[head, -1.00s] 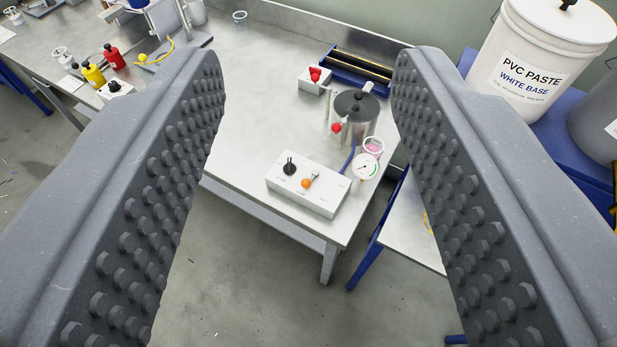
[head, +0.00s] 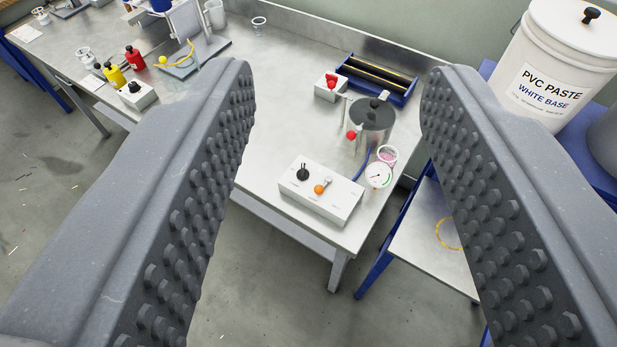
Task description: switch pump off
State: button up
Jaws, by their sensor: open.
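A white control box (head: 340,208) sits near the front corner of the steel bench. On its top are a black knob (head: 303,174) at the left and an orange-tipped lever (head: 320,188) to its right. The labels on the box are too small to read. A round gauge (head: 378,177) stands behind the box's right end, beside a metal pot (head: 370,125) with a dark lid and a red knob. My gripper (head: 342,85) is open and empty. Its two studded jaws frame the box from left and right, with the box beyond them and apart from both.
A small box with a red button (head: 331,86) and a blue tray (head: 378,78) stand at the back of the bench (head: 275,120). Another box with a black knob (head: 136,94) is at the left. A white paste bucket (head: 550,70) stands at the right. A lower side table (head: 435,240) is at lower right.

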aim_at(302, 175)
jog(key=z, duration=1)
jog(key=k, duration=1)
jog(key=u, duration=1.15)
jog(key=i, duration=1.65)
